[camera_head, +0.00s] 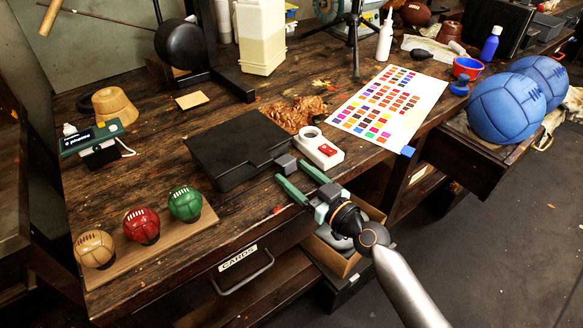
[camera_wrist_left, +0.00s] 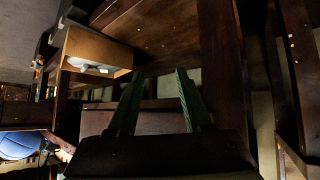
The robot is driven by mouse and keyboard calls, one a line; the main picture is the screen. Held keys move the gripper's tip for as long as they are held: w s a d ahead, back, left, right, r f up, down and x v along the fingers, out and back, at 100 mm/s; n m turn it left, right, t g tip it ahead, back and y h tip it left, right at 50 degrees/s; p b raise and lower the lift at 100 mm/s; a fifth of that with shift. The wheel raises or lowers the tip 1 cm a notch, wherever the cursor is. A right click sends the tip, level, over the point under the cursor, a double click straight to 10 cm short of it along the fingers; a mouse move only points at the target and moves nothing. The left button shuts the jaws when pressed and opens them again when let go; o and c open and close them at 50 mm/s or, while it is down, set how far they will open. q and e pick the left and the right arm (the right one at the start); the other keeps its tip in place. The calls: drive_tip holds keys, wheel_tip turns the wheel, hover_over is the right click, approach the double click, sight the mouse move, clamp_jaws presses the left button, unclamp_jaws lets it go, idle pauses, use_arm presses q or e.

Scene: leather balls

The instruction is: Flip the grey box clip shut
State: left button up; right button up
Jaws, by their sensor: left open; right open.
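The dark grey box (camera_head: 237,146) lies closed-looking on the wooden workbench in the head view. A small grey block, likely its clip (camera_head: 287,163), sits at the box's right front edge. My right gripper (camera_head: 291,170) is open, with its two green fingers pointing at the clip from the bench's front side. Its fingertips are close to the clip; I cannot tell whether they touch it. My left gripper (camera_wrist_left: 159,74) shows in the left wrist view, open and empty, facing dark wooden structure. The left gripper is not in the head view.
A board with three small leather balls (camera_head: 142,226) lies at the front left. A colour chart (camera_head: 386,104) lies to the right. An open drawer holds blue balls (camera_head: 507,107).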

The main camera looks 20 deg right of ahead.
drive_tip(key=shift+x, duration=0.9)
clamp_jaws()
